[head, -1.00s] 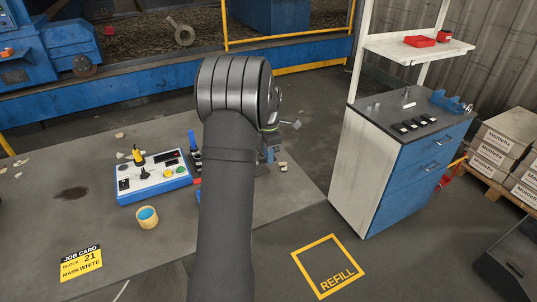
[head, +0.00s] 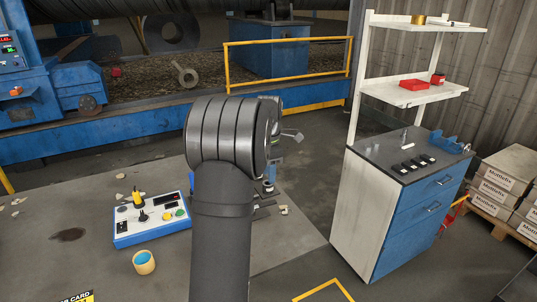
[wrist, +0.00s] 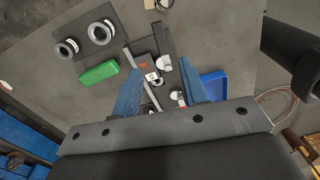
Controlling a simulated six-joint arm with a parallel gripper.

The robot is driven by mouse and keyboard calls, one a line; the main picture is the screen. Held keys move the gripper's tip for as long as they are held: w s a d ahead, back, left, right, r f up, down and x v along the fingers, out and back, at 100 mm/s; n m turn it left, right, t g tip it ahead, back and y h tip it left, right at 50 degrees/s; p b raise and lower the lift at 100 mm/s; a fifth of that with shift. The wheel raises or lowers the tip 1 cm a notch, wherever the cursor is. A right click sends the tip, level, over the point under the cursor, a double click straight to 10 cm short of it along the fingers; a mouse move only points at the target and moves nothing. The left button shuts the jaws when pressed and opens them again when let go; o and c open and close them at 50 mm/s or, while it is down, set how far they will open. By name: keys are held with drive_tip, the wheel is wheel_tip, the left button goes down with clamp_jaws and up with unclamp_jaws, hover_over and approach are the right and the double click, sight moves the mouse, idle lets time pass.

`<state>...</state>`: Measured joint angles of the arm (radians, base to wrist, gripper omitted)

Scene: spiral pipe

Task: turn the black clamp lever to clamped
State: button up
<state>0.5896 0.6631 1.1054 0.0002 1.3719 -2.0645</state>
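A white and blue control box (head: 151,219) on the bench carries a black-handled lever (head: 143,215) beside a yellow-handled one. I cannot tell whether this black lever is the clamp lever, or read its setting. My gripper (wrist: 160,68) shows two blue fingers spread apart in the wrist view, with nothing held between them. Below and between the fingers is a dark fixture (wrist: 141,46) with pale metal parts; a clamp lever on it is too small to make out. In the head view my arm hides most of the gripper and fixture.
In the wrist view, metal rings (wrist: 101,32) and a green block (wrist: 98,73) lie left of the fixture, and a blue tray (wrist: 214,84) lies right. A yellow cup (head: 144,262) stands in front of the control box. A cabinet (head: 405,205) stands right of the bench.

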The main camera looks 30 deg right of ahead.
wheel_tip(320, 180, up, 7)
hover_over(269, 202)
drive_tip(key=shift+a+f, duration=0.1)
drive_tip(key=shift+f, duration=0.05)
drive_tip(key=shift+f, duration=0.1)
idle(0.4)
wheel_tip(269, 202, down, 17)
drive_tip(key=shift+f, duration=0.2)
idle(0.4)
drive_tip(key=shift+r, duration=0.1)
